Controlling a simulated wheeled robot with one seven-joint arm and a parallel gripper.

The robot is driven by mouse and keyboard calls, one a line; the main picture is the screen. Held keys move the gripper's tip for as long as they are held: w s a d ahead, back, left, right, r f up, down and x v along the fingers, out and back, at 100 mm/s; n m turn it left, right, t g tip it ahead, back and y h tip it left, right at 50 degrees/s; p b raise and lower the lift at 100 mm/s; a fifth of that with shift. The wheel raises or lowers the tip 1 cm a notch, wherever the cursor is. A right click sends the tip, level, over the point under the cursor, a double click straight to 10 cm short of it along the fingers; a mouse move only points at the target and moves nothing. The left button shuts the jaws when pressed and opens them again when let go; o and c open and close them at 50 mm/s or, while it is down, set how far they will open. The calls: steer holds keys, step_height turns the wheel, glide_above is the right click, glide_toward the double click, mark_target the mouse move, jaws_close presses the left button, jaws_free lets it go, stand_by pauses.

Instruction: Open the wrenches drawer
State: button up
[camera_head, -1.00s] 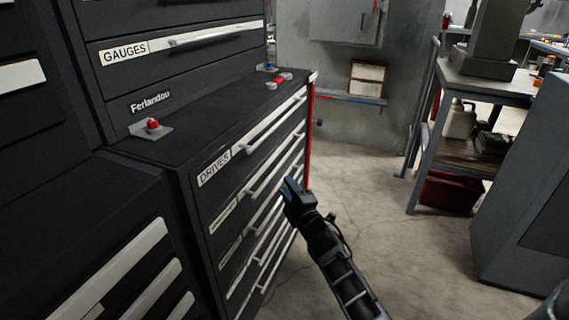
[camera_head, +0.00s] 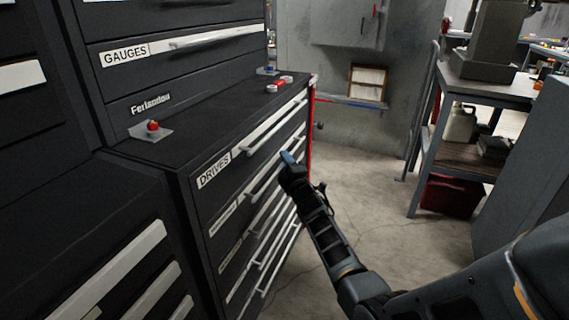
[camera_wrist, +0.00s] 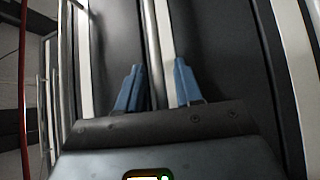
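The black tool cabinet (camera_head: 235,120) stands at left with a column of drawers, each with a label strip and a long bar handle. The top drawer reads DRIVES (camera_head: 214,170). The label of the drawer below it (camera_head: 223,216) is too small to read, and no label legibly says wrenches. My gripper (camera_head: 289,158) is at the second drawer's handle (camera_head: 262,181). In the wrist view, my gripper's (camera_wrist: 158,88) two blue fingers are apart, with a bar handle (camera_wrist: 152,45) running between them. Contact with the bar cannot be told. The drawers look closed.
An upper chest with a GAUGES drawer (camera_head: 125,53) stands behind the cabinet top, which holds small red items (camera_head: 280,85). A grey workbench (camera_head: 487,88) stands at right, with a red bin (camera_head: 452,195) underneath. The floor (camera_head: 375,185) between is clear.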

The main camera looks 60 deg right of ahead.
jaws_close()
stand_by(0.3)
stand_by(0.4)
